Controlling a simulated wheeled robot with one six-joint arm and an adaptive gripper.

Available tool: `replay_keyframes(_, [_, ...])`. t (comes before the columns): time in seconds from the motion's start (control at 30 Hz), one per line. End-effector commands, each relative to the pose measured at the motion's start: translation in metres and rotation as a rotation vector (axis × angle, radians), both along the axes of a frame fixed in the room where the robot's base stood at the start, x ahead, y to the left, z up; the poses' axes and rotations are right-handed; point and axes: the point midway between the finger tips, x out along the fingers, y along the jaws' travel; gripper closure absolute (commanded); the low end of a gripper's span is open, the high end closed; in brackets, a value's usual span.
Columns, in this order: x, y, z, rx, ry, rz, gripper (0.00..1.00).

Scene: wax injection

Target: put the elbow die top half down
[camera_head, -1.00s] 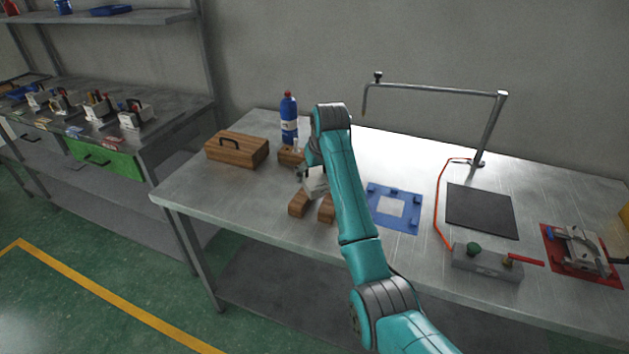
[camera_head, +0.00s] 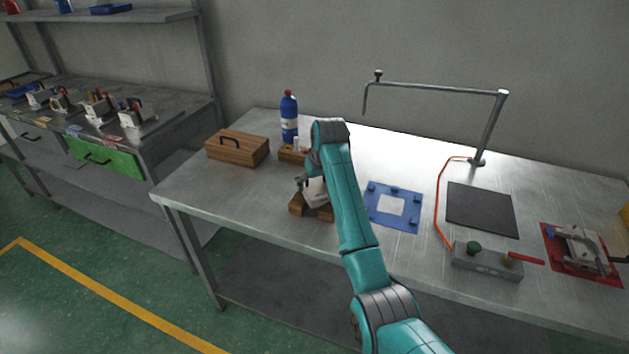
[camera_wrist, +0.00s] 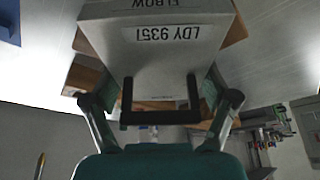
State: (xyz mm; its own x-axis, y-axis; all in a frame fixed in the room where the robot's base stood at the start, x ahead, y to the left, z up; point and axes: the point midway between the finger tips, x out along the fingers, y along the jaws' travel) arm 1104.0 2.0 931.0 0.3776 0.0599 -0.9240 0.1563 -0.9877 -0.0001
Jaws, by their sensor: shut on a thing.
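The elbow die top half (camera_wrist: 155,55) is a grey metal block with upside-down lettering "ELBOW" and "LDY 9351" in the wrist view. My gripper (camera_wrist: 161,108) is shut on its black handle (camera_wrist: 160,117). In the head view the die (camera_head: 316,192) is partly hidden by my arm. It is over two wooden blocks (camera_head: 297,206) on the steel table. Wood (camera_wrist: 85,75) also shows behind the die in the wrist view. I cannot tell whether the die touches the blocks.
A wooden box with a handle (camera_head: 238,148) and a blue bottle (camera_head: 289,120) stand behind to the left. A blue fixture plate (camera_head: 377,220) lies just right of my arm. Farther right are a dark mat (camera_head: 480,210), a grey control box (camera_head: 487,263) and a red-based clamp (camera_head: 580,252).

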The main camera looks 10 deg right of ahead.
Motion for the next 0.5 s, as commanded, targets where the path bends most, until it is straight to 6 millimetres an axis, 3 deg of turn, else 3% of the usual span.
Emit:
replay_keyframes(0.1, [0.0006, 0.0, 0.0009, 0.0, -0.003, 0.0, 0.84])
replay_keyframes(0.13, [-0.0001, 0.0, -0.0009, 0.0, 0.0, 0.0, 0.12])
replay_keyframes(0.17, [-0.0001, 0.0, -0.0009, 0.0, 0.0, 0.0, 0.05])
replay_keyframes(0.2, [0.0, 0.0, -0.0009, 0.0, 0.0, 0.0, 0.0])
replay_keyframes(0.5, [0.0, 0.0, -0.0007, 0.0, 0.0, 0.0, 0.0])
